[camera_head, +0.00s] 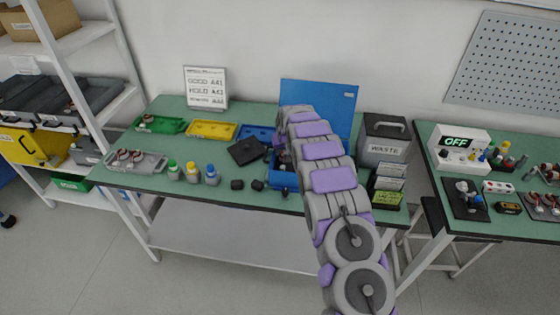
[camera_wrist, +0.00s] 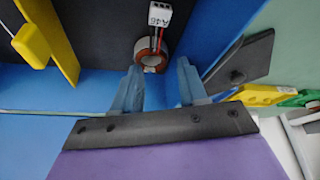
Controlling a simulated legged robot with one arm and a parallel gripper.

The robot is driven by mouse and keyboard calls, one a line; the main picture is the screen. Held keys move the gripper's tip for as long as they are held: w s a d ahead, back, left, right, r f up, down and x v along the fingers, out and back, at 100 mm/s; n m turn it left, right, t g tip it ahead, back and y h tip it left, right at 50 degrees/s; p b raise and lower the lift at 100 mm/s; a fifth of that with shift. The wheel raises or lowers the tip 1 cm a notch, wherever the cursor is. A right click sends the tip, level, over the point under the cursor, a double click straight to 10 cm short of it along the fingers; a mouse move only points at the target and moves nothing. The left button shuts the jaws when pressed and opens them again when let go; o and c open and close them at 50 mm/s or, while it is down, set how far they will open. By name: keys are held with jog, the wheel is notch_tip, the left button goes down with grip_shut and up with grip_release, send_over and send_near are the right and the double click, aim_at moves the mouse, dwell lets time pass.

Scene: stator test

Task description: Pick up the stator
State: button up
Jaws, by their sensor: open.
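In the wrist view, a stator (camera_wrist: 153,61) with a copper-brown ring, red and black wires and a white connector marked A46 lies on dark lining in a blue case. My gripper (camera_wrist: 159,67) is open. Its two grey-blue fingers point at the stator, one tip on each side of its near end. I cannot tell whether they touch it. In the head view, the blue case (camera_head: 284,180) stands on the green table with its lid (camera_head: 338,100) raised. My arm hides the gripper and the stator there.
Yellow parts (camera_wrist: 33,47) stand at the left in the wrist view. In the head view, a grey tray with round parts (camera_head: 135,162), several bottles (camera_head: 192,172) and coloured bins (camera_head: 210,130) lie left of the case. A waste box (camera_head: 384,145) stands right of it.

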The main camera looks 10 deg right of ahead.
jog(key=f, duration=0.1)
jog(key=w+d+f+b, duration=0.1)
jog(key=w+d+f, duration=0.1)
jog(key=f, duration=0.1)
jog(key=shift+d+f, duration=0.1)
jog(key=shift+d, duration=0.1)
jog(key=shift+w+a+f, duration=0.1)
jog(key=shift+a+f, duration=0.1)
jog(key=shift+f, duration=0.1)
jog(key=shift+a, duration=0.85)
jog(key=shift+w+d, duration=0.1)
jog(key=shift+d, duration=0.35)
jog(key=c, duration=0.5)
jog(key=shift+a, duration=0.1)
jog(key=shift+c, duration=1.4)
jog(key=shift+a, duration=0.1)
